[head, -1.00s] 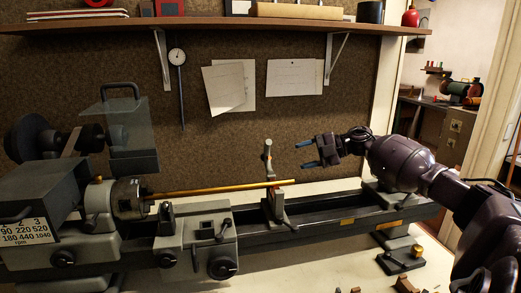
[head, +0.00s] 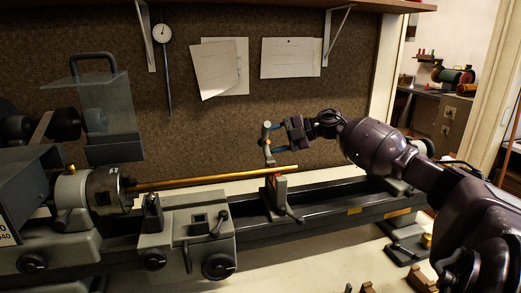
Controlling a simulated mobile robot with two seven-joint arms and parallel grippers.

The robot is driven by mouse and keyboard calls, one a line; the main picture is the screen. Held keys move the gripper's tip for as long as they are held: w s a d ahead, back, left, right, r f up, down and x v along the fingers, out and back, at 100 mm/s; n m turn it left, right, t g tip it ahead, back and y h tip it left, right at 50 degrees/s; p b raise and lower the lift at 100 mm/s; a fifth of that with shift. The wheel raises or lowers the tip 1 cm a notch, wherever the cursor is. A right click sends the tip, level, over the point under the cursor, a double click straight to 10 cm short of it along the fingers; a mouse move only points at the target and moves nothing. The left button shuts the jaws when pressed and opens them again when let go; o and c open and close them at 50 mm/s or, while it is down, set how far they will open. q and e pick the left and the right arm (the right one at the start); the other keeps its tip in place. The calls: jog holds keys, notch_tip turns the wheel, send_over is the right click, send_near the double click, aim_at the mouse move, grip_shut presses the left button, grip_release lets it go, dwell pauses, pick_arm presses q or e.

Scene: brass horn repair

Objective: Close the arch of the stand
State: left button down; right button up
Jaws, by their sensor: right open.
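The stand (head: 275,194) sits on the lathe bed, with its arch (head: 267,145) standing up, raised open above the brass tube (head: 215,178). The tube runs from the chuck on the left and its right end lies at the stand. My right gripper (head: 277,138) is open, its blue-tipped fingers pointing left at the upper part of the arch. One fingertip is near the arch's top and the other lower down; I cannot tell whether they touch it. My left gripper is not in view.
The lathe chuck (head: 104,190) and a clear guard (head: 108,105) are at the left. The carriage (head: 185,236) with its handles stands left of the stand. A shelf (head: 240,12) runs above, and small blocks lie at the lower right.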

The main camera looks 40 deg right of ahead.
aim_at(264, 142)
jog(key=b+x, duration=0.1)
jog(key=x, duration=0.1)
jog(key=shift+w+a+f, duration=0.2)
jog(key=shift+w+f, duration=0.05)
jog(key=shift+w+a+r, duration=0.15)
grip_shut()
